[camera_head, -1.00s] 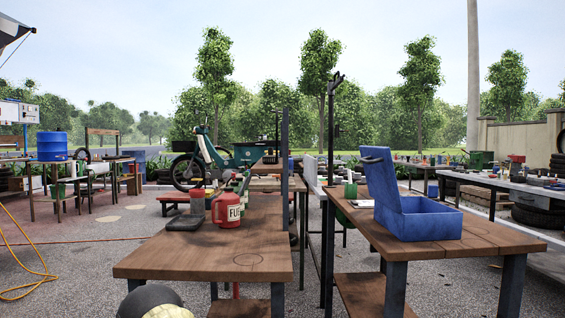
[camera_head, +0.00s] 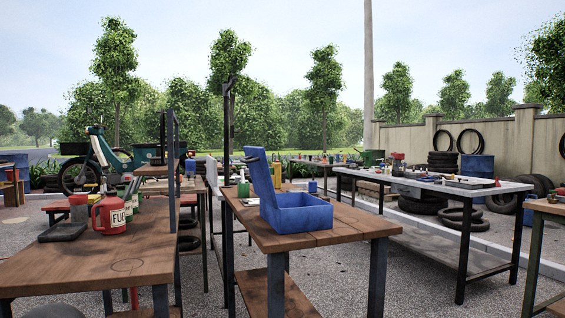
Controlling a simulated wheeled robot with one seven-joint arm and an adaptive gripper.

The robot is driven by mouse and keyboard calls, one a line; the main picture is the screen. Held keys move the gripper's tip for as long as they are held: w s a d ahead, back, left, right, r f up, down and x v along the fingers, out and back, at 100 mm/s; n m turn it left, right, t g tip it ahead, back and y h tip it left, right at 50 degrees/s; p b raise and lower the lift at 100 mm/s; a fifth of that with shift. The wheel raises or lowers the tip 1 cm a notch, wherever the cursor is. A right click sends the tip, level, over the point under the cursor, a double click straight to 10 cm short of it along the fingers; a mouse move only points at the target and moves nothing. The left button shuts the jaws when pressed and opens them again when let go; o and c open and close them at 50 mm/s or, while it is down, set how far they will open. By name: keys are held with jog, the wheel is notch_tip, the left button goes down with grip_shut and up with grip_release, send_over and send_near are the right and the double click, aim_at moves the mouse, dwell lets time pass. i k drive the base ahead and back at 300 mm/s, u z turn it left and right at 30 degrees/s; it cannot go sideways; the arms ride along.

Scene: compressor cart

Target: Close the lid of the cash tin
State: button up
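The blue cash tin (camera_head: 304,217) stands on the right-hand wooden table (camera_head: 345,228) in front of me. Its lid (camera_head: 262,178) is open and stands up on the left side, tilted a little back to the left. A dark handle shows at the top of the lid. The inside of the tin is mostly hidden by its near wall. My gripper is not in view.
A left wooden table (camera_head: 75,262) holds a red fuel can (camera_head: 110,215) and a black flat item (camera_head: 62,232). A dark post (camera_head: 172,170) rises between the tables. A long grey bench (camera_head: 430,185) stands at right. Gravel floor (camera_head: 415,280) is open between the tables and bench.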

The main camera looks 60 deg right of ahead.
aim_at(252, 176)
jog(key=z, duration=0.9)
jog(key=i, duration=0.25)
jog(key=z, duration=0.1)
